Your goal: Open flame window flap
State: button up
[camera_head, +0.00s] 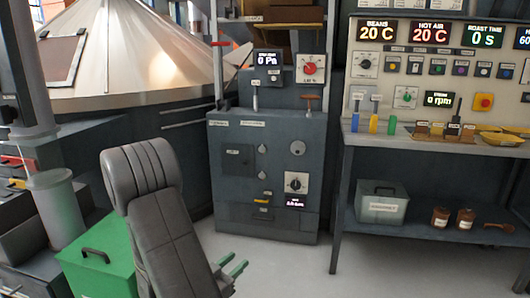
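The dark grey cabinet (222,194) stands upright in the middle of the view. Its front has a dark square panel (238,158) at the left, lying flat against the cabinet, and a small round light-grey disc (297,148) at the right. The labels are too small to read, so I cannot tell which part is the flame window flap. My gripper (239,266) shows at the bottom centre as two green fingers, apart, with nothing visible between them. It is low, in front of the cabinet and apart from it.
A dial (296,183) and a small display sit below the disc. A control bench (343,143) with switches stands at the right; its lower shelf holds a grey box (382,202) and two brown jars. A green box (97,261) is at lower left. Floor before the cabinet is clear.

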aim_at(297, 148)
jog(key=i+l+u, duration=0.25)
jog(key=i+l, duration=0.15)
jog(key=i+l+u, duration=0.25)
jog(key=i+l, duration=0.15)
jog(key=i+l+u, duration=0.25)
jog(key=l, duration=0.4)
jog(key=i+l, duration=0.25)
jog(key=l, duration=0.2)
jog(key=i+l, duration=0.25)
jog(key=l, duration=0.15)
jog(key=i+l, duration=0.25)
jog(key=l, duration=0.2)
jog(key=i+l, duration=0.2)
jog(key=l, duration=0.2)
